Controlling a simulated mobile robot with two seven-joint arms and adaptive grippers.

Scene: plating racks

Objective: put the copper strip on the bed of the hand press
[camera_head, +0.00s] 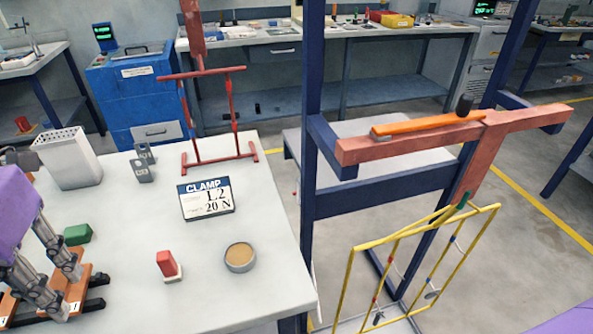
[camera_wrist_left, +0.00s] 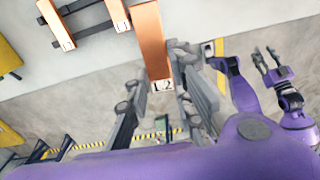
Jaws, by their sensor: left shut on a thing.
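My left gripper (camera_head: 66,282) is at the lower left of the head view, over the near left end of the white table. In the left wrist view its fingers are shut on a copper strip (camera_wrist_left: 149,42) with an L2 label at its near end. Other copper strips lie on black rails below, one (camera_wrist_left: 56,25) at the upper left of the wrist view. My right gripper (camera_wrist_left: 265,57) shows at the right of the wrist view, fingers apart and empty. I cannot make out the hand press for certain.
A card (camera_head: 207,199) reads CLAMP L2 20 N. A red-and-white block (camera_head: 167,264), a round tin (camera_head: 240,257) and a green block (camera_head: 77,234) stand on the table. Right of it, a blue frame (camera_head: 313,130) carries a salmon crossbar (camera_head: 400,148) with an orange bar (camera_head: 425,126). A yellow rack (camera_head: 349,275) hangs below.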

